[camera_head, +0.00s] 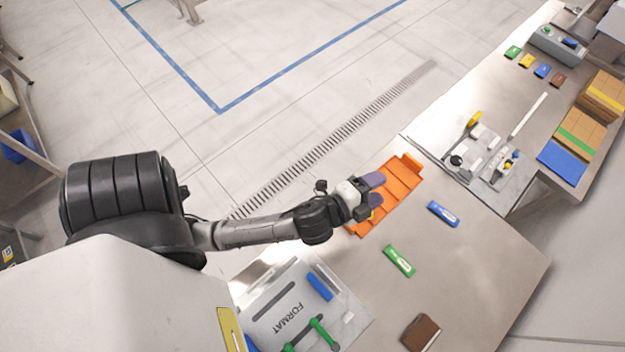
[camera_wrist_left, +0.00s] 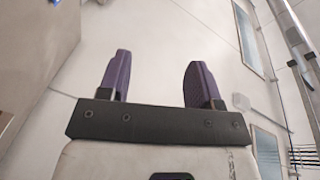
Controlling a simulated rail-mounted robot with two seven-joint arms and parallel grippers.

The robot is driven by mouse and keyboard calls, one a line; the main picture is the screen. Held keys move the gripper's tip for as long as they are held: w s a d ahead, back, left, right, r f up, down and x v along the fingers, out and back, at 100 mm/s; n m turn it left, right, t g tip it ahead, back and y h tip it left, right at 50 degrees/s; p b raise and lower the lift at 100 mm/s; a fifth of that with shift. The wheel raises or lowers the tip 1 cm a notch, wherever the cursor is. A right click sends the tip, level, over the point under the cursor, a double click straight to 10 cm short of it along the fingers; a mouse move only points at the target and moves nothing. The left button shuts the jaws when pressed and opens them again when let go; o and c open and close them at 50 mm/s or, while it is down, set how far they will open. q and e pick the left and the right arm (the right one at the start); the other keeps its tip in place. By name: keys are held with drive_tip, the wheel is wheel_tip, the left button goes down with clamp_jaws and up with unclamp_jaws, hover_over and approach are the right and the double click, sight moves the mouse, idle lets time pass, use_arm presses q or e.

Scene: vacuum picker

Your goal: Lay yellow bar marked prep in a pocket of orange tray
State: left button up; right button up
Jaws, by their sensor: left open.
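The orange tray (camera_head: 402,187) lies on the steel table, with several pockets divided by ridges. A small yellow patch (camera_head: 372,215) shows at the tray's near end, beside and below my left gripper. It looks like part of the yellow bar, but most of it is hidden and no marking can be read. My left gripper (camera_head: 376,190) is over the near part of the tray, its purple fingers apart. In the left wrist view the gap between the fingers (camera_wrist_left: 155,85) is empty. My right gripper is not in view.
A green bar (camera_head: 399,260) and a blue bar (camera_head: 443,213) lie on the table right of the tray. A brown block (camera_head: 420,333) lies near the front. A plate marked FORMAT (camera_head: 275,306) and a grey fixture (camera_head: 485,155) flank the area.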

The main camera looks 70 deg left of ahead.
use_arm(q)
drive_tip(key=s+d+f+n+g+h, duration=0.1)
drive_tip(key=s+f+n+g, duration=0.4)
drive_tip(key=s, duration=0.4)
drive_tip(key=s+d+f+n+g+h, duration=0.1)
drive_tip(key=s+f+n+g, duration=0.4)
drive_tip(key=s, duration=0.5)
drive_tip(key=f+g, duration=0.1)
drive_tip(key=g, duration=0.1)
drive_tip(key=shift+n+g, duration=0.3)
drive_tip(key=shift+g, duration=0.1)
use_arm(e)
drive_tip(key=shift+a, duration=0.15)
use_arm(q)
drive_tip(key=shift+f, duration=0.1)
